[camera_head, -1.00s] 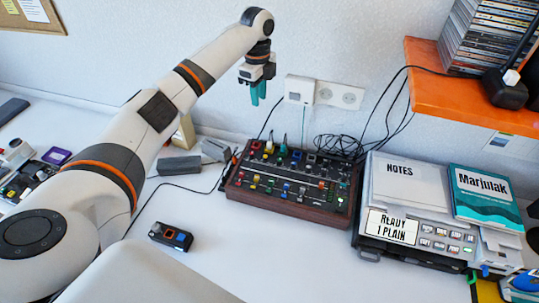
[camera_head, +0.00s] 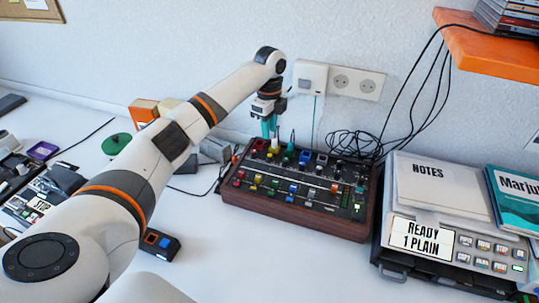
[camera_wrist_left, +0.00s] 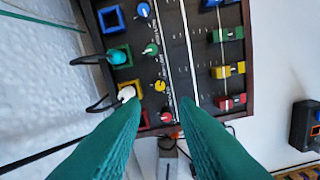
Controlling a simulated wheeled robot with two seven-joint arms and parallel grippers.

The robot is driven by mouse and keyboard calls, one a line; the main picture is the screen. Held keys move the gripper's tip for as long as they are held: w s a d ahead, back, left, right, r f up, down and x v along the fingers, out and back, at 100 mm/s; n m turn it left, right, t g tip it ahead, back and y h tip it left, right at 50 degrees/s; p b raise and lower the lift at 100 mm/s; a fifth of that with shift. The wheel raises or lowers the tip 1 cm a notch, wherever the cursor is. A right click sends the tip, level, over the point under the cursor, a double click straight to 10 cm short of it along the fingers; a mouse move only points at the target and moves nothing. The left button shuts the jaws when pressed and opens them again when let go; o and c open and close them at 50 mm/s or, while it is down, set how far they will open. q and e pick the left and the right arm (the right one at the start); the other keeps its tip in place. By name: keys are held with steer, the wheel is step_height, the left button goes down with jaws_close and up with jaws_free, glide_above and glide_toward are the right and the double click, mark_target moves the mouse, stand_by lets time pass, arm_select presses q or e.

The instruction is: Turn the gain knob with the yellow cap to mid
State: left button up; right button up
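The mixer (camera_head: 290,216) is a dark panel in a brown case, with coloured knobs, sliders and plugs. In the left wrist view the gain knob with the yellow cap (camera_wrist_left: 160,86) is a small round knob between a green knob (camera_wrist_left: 150,49) and a red knob (camera_wrist_left: 165,117). My left gripper (camera_wrist_left: 161,103) is open. Its teal fingers are apart and empty, with the yellow cap showing just past the gap between the tips. In the head view my left gripper (camera_head: 269,128) points down over the mixer's back left corner. My right gripper is not in view.
A white plug (camera_wrist_left: 127,93) stands beside the yellow knob, with a teal plug (camera_wrist_left: 108,58) nearby. A wall socket (camera_head: 357,83) and black cables (camera_head: 352,145) are behind the mixer. A printer-like device (camera_head: 421,238) stands to the right.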

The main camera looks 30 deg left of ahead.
mark_target(269, 155)
arm_select(q)
step_height(269, 155, down, 10)
steer(key=shift+r, duration=0.1)
stand_by(0.4)
jaws_close()
